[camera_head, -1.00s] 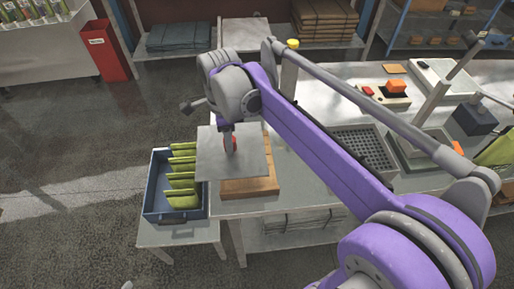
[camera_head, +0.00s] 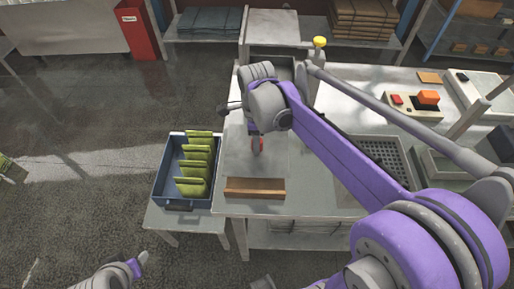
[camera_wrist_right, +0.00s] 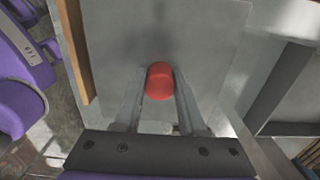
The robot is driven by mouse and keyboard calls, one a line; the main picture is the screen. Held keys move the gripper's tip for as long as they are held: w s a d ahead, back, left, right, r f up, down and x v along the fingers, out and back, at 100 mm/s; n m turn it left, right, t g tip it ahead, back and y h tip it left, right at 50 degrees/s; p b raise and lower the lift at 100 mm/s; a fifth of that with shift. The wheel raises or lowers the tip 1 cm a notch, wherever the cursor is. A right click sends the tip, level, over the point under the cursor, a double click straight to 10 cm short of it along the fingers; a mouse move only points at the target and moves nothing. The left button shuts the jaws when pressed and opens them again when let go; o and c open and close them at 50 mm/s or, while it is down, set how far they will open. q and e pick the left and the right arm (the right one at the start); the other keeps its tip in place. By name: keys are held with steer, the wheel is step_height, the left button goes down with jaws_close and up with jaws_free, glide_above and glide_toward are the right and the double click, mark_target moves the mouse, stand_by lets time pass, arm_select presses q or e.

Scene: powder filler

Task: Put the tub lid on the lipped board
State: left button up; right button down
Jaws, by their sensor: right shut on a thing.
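The tub lid is a grey square plate with a red knob (camera_head: 258,145). My right gripper (camera_wrist_right: 160,88) is shut on that knob, which shows red between its two fingers in the wrist view. The lid plate (camera_wrist_right: 205,50) lies under the fingers and looks level. The lipped board (camera_head: 255,188) is brown wood near the table's front left corner. Only its front strip shows; the lid covers the rest. A wooden strip (camera_wrist_right: 76,50) runs along the lid's left side in the wrist view. I cannot tell whether lid and board touch. My left gripper (camera_head: 140,260) is partly visible at the bottom left.
A blue crate (camera_head: 161,185) with several green packets (camera_head: 195,160) stands on a low stand left of the table. A perforated tray (camera_head: 385,160) and a device with an orange button (camera_head: 428,97) are to the right. The table front right of the board is clear.

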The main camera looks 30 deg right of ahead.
steer(key=shift+f, duration=1.6)
steer(key=shift+f, duration=0.3)
steer(key=shift+c, duration=2.4)
jaws_free()
steer(key=shift+r, duration=0.1)
steer(key=shift+r, duration=0.15)
step_height(320, 180, up, 12)
steer(key=shift+r+p, duration=0.1)
steer(key=shift+p, duration=0.3)
